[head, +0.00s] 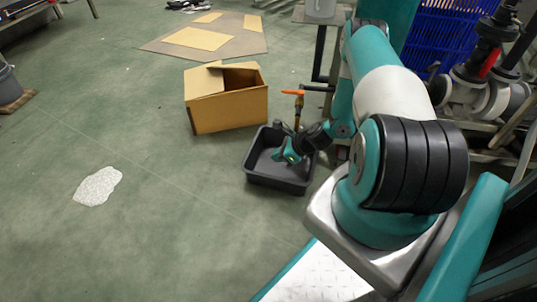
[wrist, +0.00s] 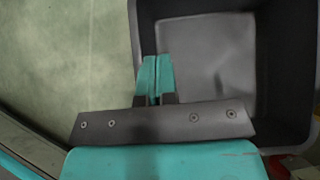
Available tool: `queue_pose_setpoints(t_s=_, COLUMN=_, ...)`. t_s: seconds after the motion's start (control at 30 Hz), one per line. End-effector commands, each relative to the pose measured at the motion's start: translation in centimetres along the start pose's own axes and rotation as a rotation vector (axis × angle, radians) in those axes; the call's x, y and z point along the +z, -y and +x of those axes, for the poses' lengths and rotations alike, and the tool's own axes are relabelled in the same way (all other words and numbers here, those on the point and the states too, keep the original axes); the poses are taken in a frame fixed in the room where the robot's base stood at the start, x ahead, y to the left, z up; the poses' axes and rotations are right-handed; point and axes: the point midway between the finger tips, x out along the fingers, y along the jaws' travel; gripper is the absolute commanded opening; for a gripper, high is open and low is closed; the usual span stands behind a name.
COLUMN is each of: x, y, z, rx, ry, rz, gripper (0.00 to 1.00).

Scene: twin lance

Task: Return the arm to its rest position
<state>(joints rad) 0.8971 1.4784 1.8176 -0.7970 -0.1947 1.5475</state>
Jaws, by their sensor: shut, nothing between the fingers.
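My arm (head: 385,90) reaches out over the floor, away from my body, in the head view. My gripper (head: 285,158) is at its far end, over the dark grey bin (head: 275,182). In the wrist view my gripper (wrist: 152,78) is shut, with its two teal fingers together and nothing between them. The bin (wrist: 270,60) lies beyond the fingertips there, and its visible floor looks empty. The fingers overlap the bin's left wall in that view. I cannot tell how high they are above it.
An open cardboard box (head: 228,105) stands behind the bin. An orange-handled valve (head: 297,98) is close to my arm. A blue crate (head: 440,40) and pipework (head: 485,75) stand at right. A white patch (head: 98,187) lies on the mostly clear floor at left.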

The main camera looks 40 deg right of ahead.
Motion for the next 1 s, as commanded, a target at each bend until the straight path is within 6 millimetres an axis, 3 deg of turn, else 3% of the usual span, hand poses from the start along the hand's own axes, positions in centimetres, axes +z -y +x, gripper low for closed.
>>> queue_pose_setpoints(t_s=0.1, x=0.1, y=0.1, z=-1.3, rx=-0.001, ry=0.000, rz=0.001, gripper=0.00)
queue_pose_setpoints(t_s=0.4, x=-0.1, y=0.1, z=-1.6, rx=-0.001, ry=0.000, rz=-0.001, gripper=0.00)
queue_pose_setpoints(t_s=0.47, x=0.6, y=0.2, z=-1.8, rx=0.005, ry=0.000, rz=-0.024, gripper=0.00)
queue_pose_setpoints(t_s=0.53, x=2.5, y=0.3, z=-2.4, rx=0.025, ry=-0.002, rz=-0.093, gripper=0.00)
queue_pose_setpoints(t_s=0.67, x=9.6, y=-0.4, z=-4.5, rx=0.112, ry=-0.008, rz=-0.370, gripper=0.00)
queue_pose_setpoints(t_s=0.77, x=16.8, y=-2.5, z=-6.8, rx=0.208, ry=-0.005, rz=-0.666, gripper=0.00)
queue_pose_setpoints(t_s=0.9, x=25.8, y=-7.5, z=-10.6, rx=0.343, ry=0.020, rz=-1.082, gripper=0.00)
queue_pose_setpoints(t_s=1.0, x=31.1, y=-11.9, z=-13.9, rx=0.436, ry=0.051, rz=-1.374, gripper=0.00)
